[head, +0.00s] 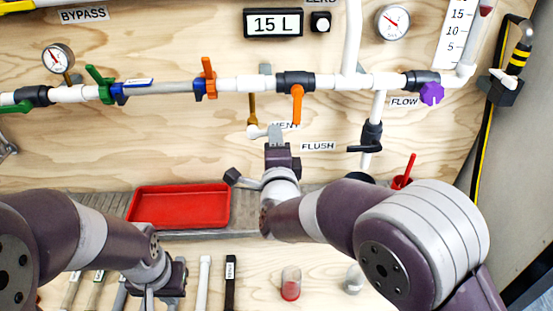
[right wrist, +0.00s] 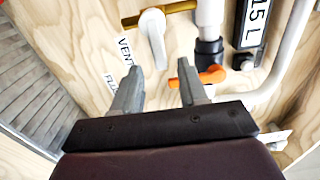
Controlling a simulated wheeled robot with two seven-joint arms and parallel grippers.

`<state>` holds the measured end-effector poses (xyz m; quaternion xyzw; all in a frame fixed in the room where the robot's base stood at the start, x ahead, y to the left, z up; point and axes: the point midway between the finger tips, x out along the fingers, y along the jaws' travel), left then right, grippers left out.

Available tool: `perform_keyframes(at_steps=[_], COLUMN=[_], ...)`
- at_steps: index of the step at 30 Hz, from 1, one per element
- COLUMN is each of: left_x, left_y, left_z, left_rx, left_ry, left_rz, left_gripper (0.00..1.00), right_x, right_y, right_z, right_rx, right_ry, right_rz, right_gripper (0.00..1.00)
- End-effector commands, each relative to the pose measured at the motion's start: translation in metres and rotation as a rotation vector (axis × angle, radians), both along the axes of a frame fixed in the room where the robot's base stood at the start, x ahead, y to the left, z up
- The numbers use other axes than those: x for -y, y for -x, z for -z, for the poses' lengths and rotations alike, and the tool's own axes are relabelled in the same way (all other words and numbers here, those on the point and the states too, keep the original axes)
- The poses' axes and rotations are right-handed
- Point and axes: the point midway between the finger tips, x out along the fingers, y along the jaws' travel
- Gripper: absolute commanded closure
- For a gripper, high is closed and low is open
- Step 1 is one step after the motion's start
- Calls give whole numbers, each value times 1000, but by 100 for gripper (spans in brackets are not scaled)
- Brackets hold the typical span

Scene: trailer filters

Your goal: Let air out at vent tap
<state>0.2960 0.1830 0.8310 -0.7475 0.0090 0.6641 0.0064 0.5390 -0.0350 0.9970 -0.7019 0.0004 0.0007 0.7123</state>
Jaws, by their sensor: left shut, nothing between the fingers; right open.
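The vent tap is a brass pipe (head: 252,106) hanging below the white pipe line, with a white lever (head: 254,132) at its lower end. The VENT label (head: 290,125) is partly hidden behind my right gripper (head: 276,132). In the right wrist view, the white lever (right wrist: 153,30) hangs from the brass pipe (right wrist: 170,10). The lever's tip lies in line with the gap between the open fingers of my right gripper (right wrist: 160,68); no finger visibly touches it. My left gripper (head: 160,296) is shut and empty, low at the lower left, over the tools.
An orange valve handle (head: 297,104) is just right of the vent pipe and shows close to the right finger in the wrist view (right wrist: 212,74). The black flush lever (head: 365,149) is further right. A red tray (head: 180,205) lies on the grey shelf below.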

Motion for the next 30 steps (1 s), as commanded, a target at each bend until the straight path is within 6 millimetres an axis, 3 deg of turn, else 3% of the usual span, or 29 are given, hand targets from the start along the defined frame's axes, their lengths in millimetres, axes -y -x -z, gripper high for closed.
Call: perform_keyframes(at_steps=[3, 9, 26, 28, 30], left_x=[0, 0, 0, 0, 0], left_y=[0, 0, 0, 0, 0], left_z=[2, 1, 1, 1, 1], left_rx=[0, 0, 0, 0, 0], left_ry=[0, 0, 0, 0, 0], left_rz=[0, 0, 0, 0, 0], left_gripper=[100, 100, 100, 100, 100], right_x=[-1, 0, 0, -9, -29], right_y=[30, 64, 71, 72, 85], right_z=[0, 0, 1, 17, 52], right_rx=[1, -1, -4, -74, -216], right_ry=[0, 0, 21, 134, 360], right_rz=[-4, -1, -1, -50, -209], right_gripper=[57, 57, 57, 57, 57])
